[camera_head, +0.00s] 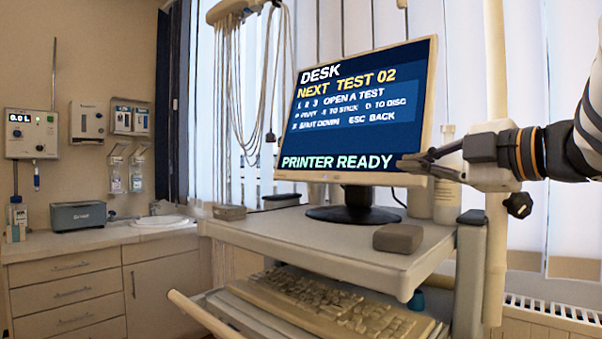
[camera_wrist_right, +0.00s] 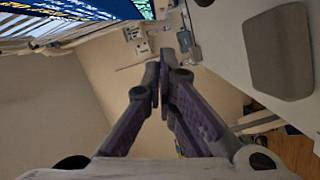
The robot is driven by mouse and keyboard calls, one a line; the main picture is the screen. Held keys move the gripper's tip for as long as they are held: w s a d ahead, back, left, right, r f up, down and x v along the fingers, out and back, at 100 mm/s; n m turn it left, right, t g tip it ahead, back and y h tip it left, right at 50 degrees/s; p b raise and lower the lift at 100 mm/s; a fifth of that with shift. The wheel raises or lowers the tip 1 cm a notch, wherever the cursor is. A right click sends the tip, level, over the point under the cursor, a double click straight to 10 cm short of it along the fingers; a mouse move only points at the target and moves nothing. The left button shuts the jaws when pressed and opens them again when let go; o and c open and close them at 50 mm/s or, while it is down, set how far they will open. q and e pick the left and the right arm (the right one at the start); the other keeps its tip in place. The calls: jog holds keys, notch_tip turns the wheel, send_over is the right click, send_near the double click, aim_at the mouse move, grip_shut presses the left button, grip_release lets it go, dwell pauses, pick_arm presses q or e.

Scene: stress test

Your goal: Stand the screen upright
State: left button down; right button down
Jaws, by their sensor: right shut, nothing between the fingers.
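The screen (camera_head: 350,110) stands on a round dark base (camera_head: 340,214) on top of a cart. It is lit with blue and white text. Its sides lean to the right in the head view; I cannot tell exactly how far it tilts back. My right gripper (camera_head: 404,162) comes in from the right, its fingertips in front of the screen's lower right corner. I cannot tell whether they touch it. In the right wrist view the gripper (camera_wrist_right: 165,62) is shut and empty, with part of the screen (camera_wrist_right: 60,30) at the upper left. My left gripper is out of view.
A small grey box (camera_head: 397,238) lies on the cart top (camera_head: 290,232) in front of the screen. A keyboard (camera_head: 320,305) sits on a tray below. White bottles (camera_head: 447,195) stand behind the screen's right side. Cables (camera_head: 240,90) hang at the back left.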

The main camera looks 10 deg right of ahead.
aim_at(389, 174)
jog(key=w, duration=0.3)
jog(key=w+f, duration=0.1)
jog(key=w, duration=0.5)
jog(key=shift+w+a+f, duration=0.1)
jog(key=shift+a+f, duration=0.1)
jog(key=shift+f, duration=0.2)
jog(key=shift+w+d+f, duration=0.1)
jog(key=shift+w+d, duration=0.1)
